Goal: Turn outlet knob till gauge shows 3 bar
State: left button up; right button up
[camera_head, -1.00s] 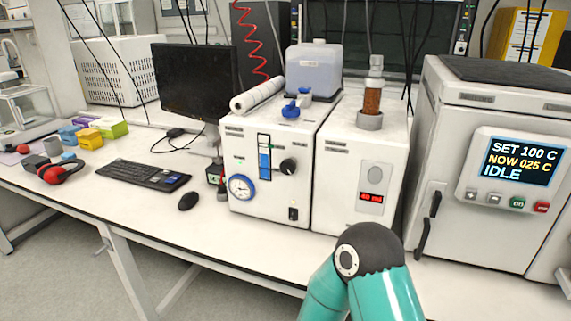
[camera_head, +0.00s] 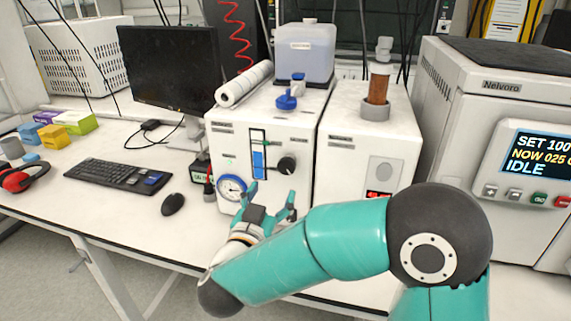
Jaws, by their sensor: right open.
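A white unit in the middle of the bench carries a black round knob (camera_head: 287,165) on its front, right of a blue-filled level tube (camera_head: 258,160). A round gauge (camera_head: 231,188) with a blue rim sits low on the left of the same front; its reading is too small to tell. My right gripper (camera_head: 271,201) is open and empty, its fingers pointing at the front of the unit, below the black knob and right of the gauge. It covers the lower part of the front. My left gripper is not in view.
A blue valve handle (camera_head: 287,101) stands on top of the white unit (camera_head: 228,140). A second white unit (camera_head: 347,165) with a red display stands to its right, partly behind my right arm. A mouse (camera_head: 173,204) and keyboard (camera_head: 116,176) lie to the left.

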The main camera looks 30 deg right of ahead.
aim_at(285, 169)
jog(key=p+x, duration=0.2)
jog(key=x, duration=0.9)
jog(key=shift+w+d, duration=0.1)
jog(key=shift+d, duration=0.15)
jog(key=c, duration=1.1)
jog(key=m+b, duration=0.2)
jog(key=b, duration=0.1)
jog(key=shift+f+b, duration=0.25)
jog(key=shift+b, duration=0.05)
jog(key=shift+c, duration=0.2)
jog(key=shift+r+m, duration=0.15)
jog(key=shift+m, duration=0.25)
jog(key=o, duration=1.1)
jog(key=shift+o, duration=0.2)
jog(key=shift+a, duration=0.1)
